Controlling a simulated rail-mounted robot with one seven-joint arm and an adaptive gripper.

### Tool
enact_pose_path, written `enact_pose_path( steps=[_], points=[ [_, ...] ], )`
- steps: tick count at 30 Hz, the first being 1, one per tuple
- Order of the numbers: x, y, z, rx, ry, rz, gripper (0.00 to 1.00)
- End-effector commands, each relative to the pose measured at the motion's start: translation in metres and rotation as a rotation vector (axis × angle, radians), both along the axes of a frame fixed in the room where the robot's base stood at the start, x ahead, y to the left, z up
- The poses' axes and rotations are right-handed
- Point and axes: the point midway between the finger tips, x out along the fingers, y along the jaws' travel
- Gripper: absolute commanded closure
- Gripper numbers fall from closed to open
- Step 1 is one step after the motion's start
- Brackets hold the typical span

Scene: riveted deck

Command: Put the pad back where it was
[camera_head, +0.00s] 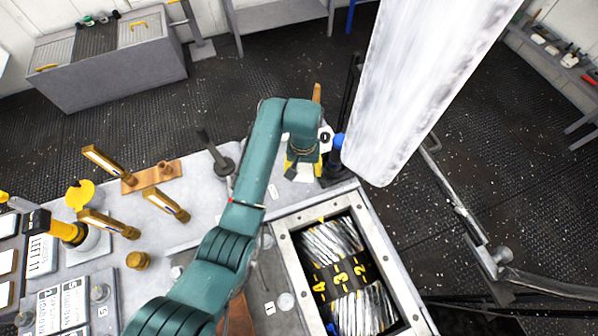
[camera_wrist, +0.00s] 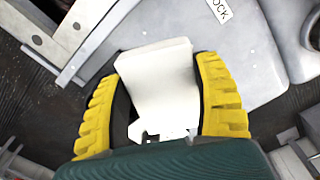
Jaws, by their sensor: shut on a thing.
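A white, block-like pad (camera_wrist: 155,82) is between the two yellow ribbed fingers of my gripper (camera_wrist: 160,70) in the wrist view. The fingers are shut on its two sides, and its near end is partly hidden by my wrist. In the head view my gripper (camera_head: 303,168) is at the far edge of the grey bench (camera_head: 190,190), past the framed opening. The pad cannot be made out clearly there. Below the pad in the wrist view lie a pale grey surface and a white label (camera_wrist: 220,9) ending in "OCK".
A framed opening (camera_head: 289,262) with metallic coils and yellow numbers lies right of my arm. A copper plate (camera_head: 140,181), brass-coloured handles (camera_head: 107,165) and a dark lever (camera_head: 215,150) stand to the left. A large white scuffed shape (camera_head: 420,80) rises just right of my gripper.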

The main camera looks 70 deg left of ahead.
Motion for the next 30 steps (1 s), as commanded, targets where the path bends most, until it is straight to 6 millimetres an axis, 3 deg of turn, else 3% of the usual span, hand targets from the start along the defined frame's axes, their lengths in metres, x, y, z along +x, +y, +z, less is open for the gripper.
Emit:
enact_pose_path(
  steps=[1, 3, 6, 21, 30],
  points=[
    [-0.006, 0.015, 0.004, 0.0, -0.001, 0.028, 0.65],
    [-0.012, 0.028, 0.009, -0.002, 0.0, 0.053, 0.65],
    [-0.02, 0.034, 0.003, -0.006, 0.003, 0.071, 0.65],
    [-0.019, 0.035, -0.085, -0.003, 0.001, 0.07, 0.65],
    [-0.019, 0.034, -0.091, -0.002, 0.0, 0.07, 0.65]
  ],
)
